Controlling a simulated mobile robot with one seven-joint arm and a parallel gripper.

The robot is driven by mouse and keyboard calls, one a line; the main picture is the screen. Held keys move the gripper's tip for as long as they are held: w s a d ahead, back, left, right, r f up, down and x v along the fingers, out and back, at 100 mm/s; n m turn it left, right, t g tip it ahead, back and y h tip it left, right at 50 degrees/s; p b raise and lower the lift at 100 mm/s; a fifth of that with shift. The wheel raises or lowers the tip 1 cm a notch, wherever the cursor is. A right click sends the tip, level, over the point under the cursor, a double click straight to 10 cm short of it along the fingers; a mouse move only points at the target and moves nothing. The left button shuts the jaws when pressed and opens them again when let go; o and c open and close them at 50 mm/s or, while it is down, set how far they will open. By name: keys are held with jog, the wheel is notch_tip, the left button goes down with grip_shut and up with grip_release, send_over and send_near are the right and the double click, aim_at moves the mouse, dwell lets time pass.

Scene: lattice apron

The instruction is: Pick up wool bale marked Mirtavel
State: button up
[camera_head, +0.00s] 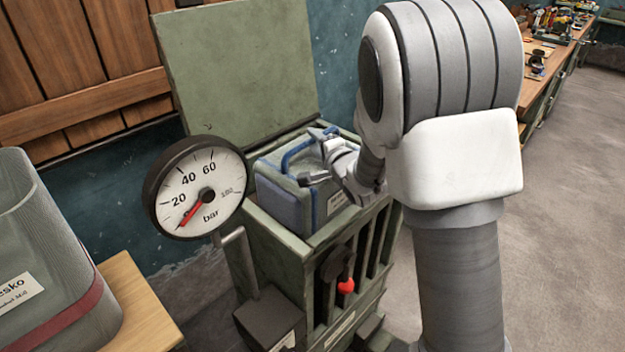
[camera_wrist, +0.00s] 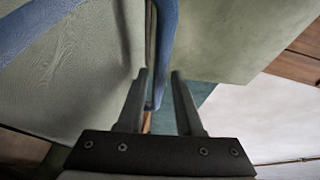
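The wool bale (camera_head: 280,200) is a grey-green block with blue edge bands and a blue carry handle (camera_head: 296,152) on top. It sits inside the open green press. A small pale label (camera_head: 337,202) is on its side, too small to read. My gripper (camera_head: 314,160) is at the top of the bale, by the handle. In the wrist view my gripper (camera_wrist: 160,76) has its two fingers apart, with the blue handle (camera_wrist: 163,50) running between them. The bale's pale surface (camera_wrist: 70,75) fills the left. My wrist and arm hide part of the bale's right side.
The press's raised green lid (camera_head: 240,75) stands behind the bale. A pressure gauge (camera_head: 200,190) is at its front left, and a red-knobbed lever (camera_head: 346,286) on its front. A grey bin (camera_head: 40,260) stands left. Open floor (camera_head: 575,200) lies right.

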jog(key=x, duration=0.4)
jog(key=shift+w+f, duration=0.15)
jog(key=shift+w, duration=0.1)
grip_shut()
dwell(1.1)
jog(key=shift+r, duration=0.25)
